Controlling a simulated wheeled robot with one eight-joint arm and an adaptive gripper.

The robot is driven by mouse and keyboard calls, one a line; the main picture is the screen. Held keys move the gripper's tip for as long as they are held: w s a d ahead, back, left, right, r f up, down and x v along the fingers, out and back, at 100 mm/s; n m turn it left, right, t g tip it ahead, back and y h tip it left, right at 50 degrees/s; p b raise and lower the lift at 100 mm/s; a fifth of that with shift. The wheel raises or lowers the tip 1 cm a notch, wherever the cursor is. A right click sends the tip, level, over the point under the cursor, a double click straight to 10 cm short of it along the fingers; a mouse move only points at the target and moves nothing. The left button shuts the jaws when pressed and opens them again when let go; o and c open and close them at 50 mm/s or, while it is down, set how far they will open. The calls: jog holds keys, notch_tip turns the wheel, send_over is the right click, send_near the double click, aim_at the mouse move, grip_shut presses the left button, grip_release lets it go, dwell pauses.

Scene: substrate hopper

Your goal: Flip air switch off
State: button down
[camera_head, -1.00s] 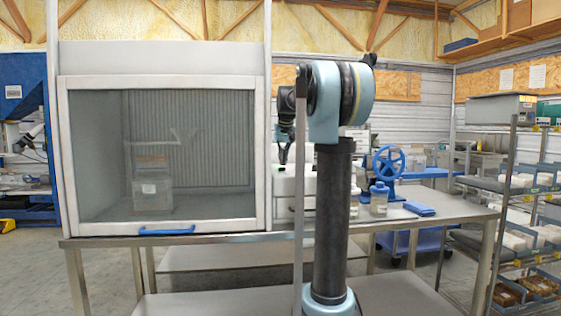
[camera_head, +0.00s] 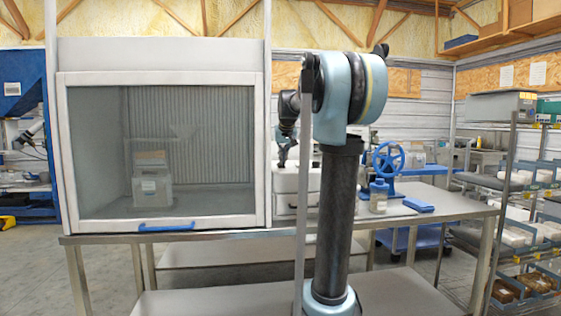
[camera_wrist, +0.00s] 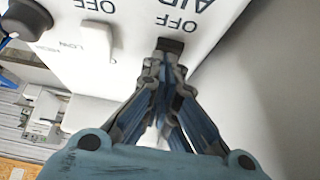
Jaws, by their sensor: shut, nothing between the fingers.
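A white panel (camera_wrist: 140,15) fills the top of the wrist view. A dark switch (camera_wrist: 171,45) sits on it beside the letters OFF and AIR. My gripper (camera_wrist: 164,66) is shut and empty, its fingertips right at the lower edge of this switch. I cannot tell if they touch it, and the switch's position is hard to read. In the head view my gripper (camera_head: 283,162) is small and dark, at the white box (camera_head: 290,186) to the right of the glass-fronted cabinet.
A white switch (camera_wrist: 97,40) marked OFF and a dark knob (camera_wrist: 26,18) are on the same panel. The cabinet (camera_head: 60,150) stands left of the box.

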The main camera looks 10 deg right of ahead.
jog(key=shift+w, duration=0.35)
jog(key=shift+r, duration=0.1)
jog(key=shift+r, duration=0.5)
notch_tip(320, 180, up, 3)
jog(key=shift+w+f, duration=0.1)
jog(key=shift+f, duration=0.05)
jog(key=s+f+v, duration=0.1)
jog(key=v, duration=0.9)
jog(key=shift+s, duration=0.35)
jog(key=shift+f, duration=0.1)
jog(key=s+f+g, duration=0.2)
jog(key=s+f, duration=1.7)
jog(key=f, duration=0.4)
jog(key=s+a+f+g, duration=0.1)
jog(key=s+f+g, duration=0.1)
jog(key=s+f, duration=1.7)
notch_tip(320, 180, down, 4)
jog(key=shift+s+f, duration=0.1)
jog(key=shift+s, duration=0.15)
